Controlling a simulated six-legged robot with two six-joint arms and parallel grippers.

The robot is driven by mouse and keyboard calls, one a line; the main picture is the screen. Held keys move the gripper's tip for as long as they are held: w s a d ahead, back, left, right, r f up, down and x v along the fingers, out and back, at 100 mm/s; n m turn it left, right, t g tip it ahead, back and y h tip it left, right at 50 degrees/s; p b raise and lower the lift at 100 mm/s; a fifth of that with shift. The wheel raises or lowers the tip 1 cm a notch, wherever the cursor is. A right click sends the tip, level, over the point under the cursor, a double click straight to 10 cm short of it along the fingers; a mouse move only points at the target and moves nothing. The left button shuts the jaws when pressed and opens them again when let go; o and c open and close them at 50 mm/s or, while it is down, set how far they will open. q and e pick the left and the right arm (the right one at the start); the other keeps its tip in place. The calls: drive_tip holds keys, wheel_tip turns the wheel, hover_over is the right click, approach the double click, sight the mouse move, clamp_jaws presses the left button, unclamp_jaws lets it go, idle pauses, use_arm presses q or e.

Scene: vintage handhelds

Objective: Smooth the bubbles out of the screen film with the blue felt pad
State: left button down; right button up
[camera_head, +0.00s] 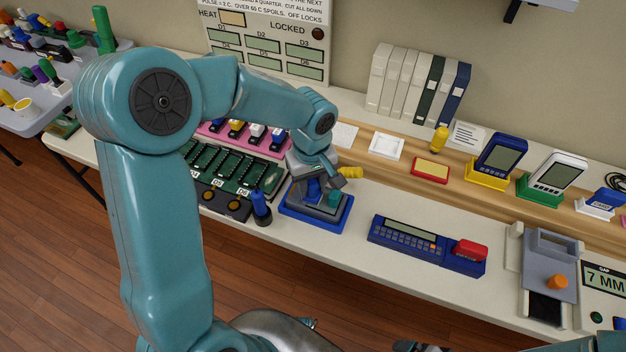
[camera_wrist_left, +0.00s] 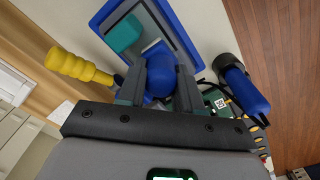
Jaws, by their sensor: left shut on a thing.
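My left gripper (camera_head: 324,172) is low over a blue-rimmed tray (camera_head: 289,210) near the bench's front edge. In the left wrist view its fingers (camera_wrist_left: 160,86) are shut on a rounded blue piece (camera_wrist_left: 161,73), which appears to be the blue felt pad's grip. The felt face is hidden, so I cannot tell whether it touches the surface below. The tray (camera_wrist_left: 182,34) has a grey inside and holds a teal block (camera_wrist_left: 124,33). No film or bubbles can be made out. A dark tip at the head view's bottom edge may be my right gripper (camera_head: 418,347); its jaws are unclear.
A blue-handled tool (camera_head: 260,208) stands left of the tray, near green circuit boards (camera_head: 232,170). A yellow handle (camera_head: 350,172) lies just behind. A blue keyboard device (camera_head: 405,240) with a red block (camera_head: 470,250) lies right, with clear bench between.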

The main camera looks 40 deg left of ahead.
use_arm(q)
drive_tip(key=shift+w+a, duration=0.25)
drive_tip(key=shift+w, duration=0.7)
drive_tip(key=shift+s+d, duration=0.15)
drive_tip(key=shift+s, duration=0.35)
wheel_tip(320, 180, up, 9)
drive_tip(key=p, duration=0.6)
drive_tip(key=shift+r, duration=0.1)
drive_tip(key=shift+d, duration=0.1)
